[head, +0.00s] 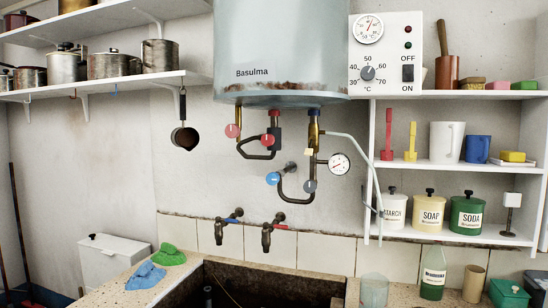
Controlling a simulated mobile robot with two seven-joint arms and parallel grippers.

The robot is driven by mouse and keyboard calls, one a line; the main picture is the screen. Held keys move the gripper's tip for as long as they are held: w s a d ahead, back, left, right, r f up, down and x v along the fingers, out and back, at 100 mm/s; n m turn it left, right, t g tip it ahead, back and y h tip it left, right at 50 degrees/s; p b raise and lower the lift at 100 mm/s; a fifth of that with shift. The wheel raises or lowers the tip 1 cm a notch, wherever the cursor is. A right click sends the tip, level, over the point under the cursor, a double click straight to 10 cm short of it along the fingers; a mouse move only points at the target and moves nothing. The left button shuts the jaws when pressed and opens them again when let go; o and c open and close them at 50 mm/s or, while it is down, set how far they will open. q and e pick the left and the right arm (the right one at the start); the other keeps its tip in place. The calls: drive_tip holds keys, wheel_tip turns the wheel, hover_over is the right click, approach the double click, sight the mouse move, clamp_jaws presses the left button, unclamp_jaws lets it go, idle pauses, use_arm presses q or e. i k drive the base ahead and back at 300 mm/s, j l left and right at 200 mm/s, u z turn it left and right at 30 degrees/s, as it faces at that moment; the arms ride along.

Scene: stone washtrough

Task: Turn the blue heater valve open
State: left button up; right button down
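The blue heater valve (273,179) is a small round blue knob on the pipework below the water heater (282,50), left of the dark U-shaped pipe (296,198). A metal stub (291,168) shows just right of it. Two red round knobs (233,131) (268,140) sit above it, and a grey knob (310,186) sits to its right. I cannot tell from this view whether the blue valve is open. Neither of my grippers is in view, and nothing touches the valve.
Two taps (267,234) (221,232) stick out of the wall below the valve, above the stone trough (190,262). A pressure gauge (339,164) and a pale hose (371,170) are on the right. A ladle (183,136) hangs left. The space before the valve looks clear.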

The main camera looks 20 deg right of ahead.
sight(272, 179)
drive_tip(key=z, duration=1.45)
drive_tip(key=i+j+z, duration=0.2)
drive_tip(key=z, duration=0.15)
drive_tip(key=i+j+z, duration=0.15)
drive_tip(key=j+z, duration=0.25)
